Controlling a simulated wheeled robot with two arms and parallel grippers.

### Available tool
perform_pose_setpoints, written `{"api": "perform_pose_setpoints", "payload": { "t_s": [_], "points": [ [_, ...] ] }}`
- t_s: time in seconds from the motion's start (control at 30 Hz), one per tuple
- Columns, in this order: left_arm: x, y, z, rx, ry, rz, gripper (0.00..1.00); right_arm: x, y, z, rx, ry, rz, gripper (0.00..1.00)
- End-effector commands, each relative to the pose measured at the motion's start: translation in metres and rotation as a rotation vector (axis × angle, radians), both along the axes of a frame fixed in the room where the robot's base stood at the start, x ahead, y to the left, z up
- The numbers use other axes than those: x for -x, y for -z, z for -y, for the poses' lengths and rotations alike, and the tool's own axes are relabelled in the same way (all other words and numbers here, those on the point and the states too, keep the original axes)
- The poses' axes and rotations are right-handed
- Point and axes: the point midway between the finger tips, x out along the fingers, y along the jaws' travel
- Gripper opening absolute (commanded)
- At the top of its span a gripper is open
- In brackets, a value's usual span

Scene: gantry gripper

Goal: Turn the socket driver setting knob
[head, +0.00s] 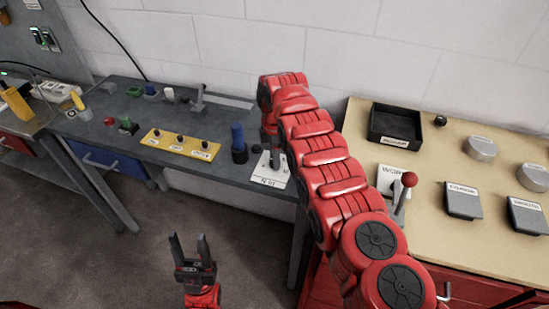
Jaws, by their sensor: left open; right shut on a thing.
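A white plate (267,181) with small dark lettering lies at the right end of the grey bench. My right arm arches over it, and my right gripper (275,158) points down at the plate. The gripper is shut on what appears to be the knob on this plate; the fingers and arm hide most of the knob, so its angle cannot be told. My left gripper (189,240) is open and empty, fingers upward, over the floor in front of the bench.
A blue cylinder (238,140) stands just left of the plate. A yellow panel (172,147) with black knobs is further left. The right-hand table (430,150) holds a black tray (395,124), a red-ball lever (408,180) and grey blocks. A wall stands behind.

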Motion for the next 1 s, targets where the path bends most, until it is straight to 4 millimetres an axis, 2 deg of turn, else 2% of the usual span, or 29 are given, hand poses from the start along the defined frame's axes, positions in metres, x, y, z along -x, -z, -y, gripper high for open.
{"api": "perform_pose_setpoints", "payload": {
  "t_s": [0.27, 0.6, 1.0],
  "points": [
    [0.000, 0.019, 0.000, 0.000, 0.000, 0.000, 0.50, 0.000, 0.005, 0.000, -0.001, 0.178, 0.000, 0.00],
    [0.000, 0.041, 0.000, 0.000, 0.000, 0.000, 0.50, -0.001, 0.003, 0.000, -0.001, 0.498, -0.001, 0.00],
    [0.000, 0.042, 0.000, 0.000, 0.000, 0.000, 0.50, -0.001, 0.000, 0.000, -0.001, 0.878, -0.001, 0.00]
  ]
}}
